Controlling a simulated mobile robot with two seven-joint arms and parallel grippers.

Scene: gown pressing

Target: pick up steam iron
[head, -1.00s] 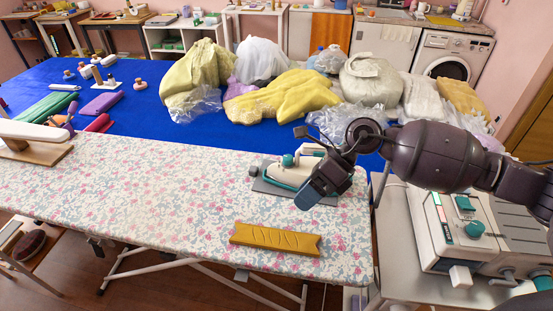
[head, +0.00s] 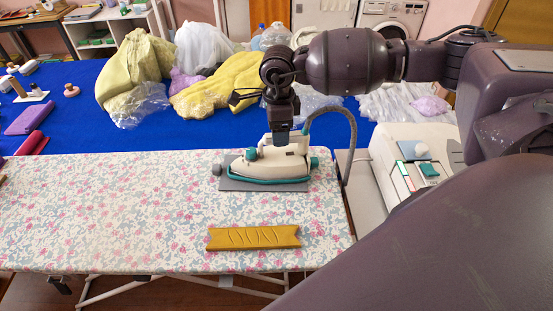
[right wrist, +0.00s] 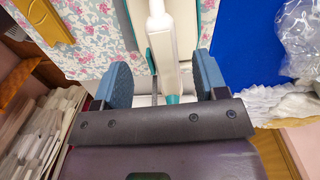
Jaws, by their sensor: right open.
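The steam iron (head: 265,165) is cream with teal trim and lies flat on a grey rest pad (head: 228,186) on the floral ironing board. My right gripper (head: 281,134) points down at the iron's handle from above. In the right wrist view, the two blue fingers of my right gripper (right wrist: 162,72) stand apart on either side of the iron's pale handle (right wrist: 160,35), with gaps visible. My left gripper is out of view.
A grey hose (head: 349,125) arches from the iron toward the steam station (head: 385,165) at the right. A mustard-yellow slab (head: 254,237) lies on the ironing board (head: 100,210) in front of the iron. Bagged garments (head: 205,95) cover the blue table behind. The board's left part is clear.

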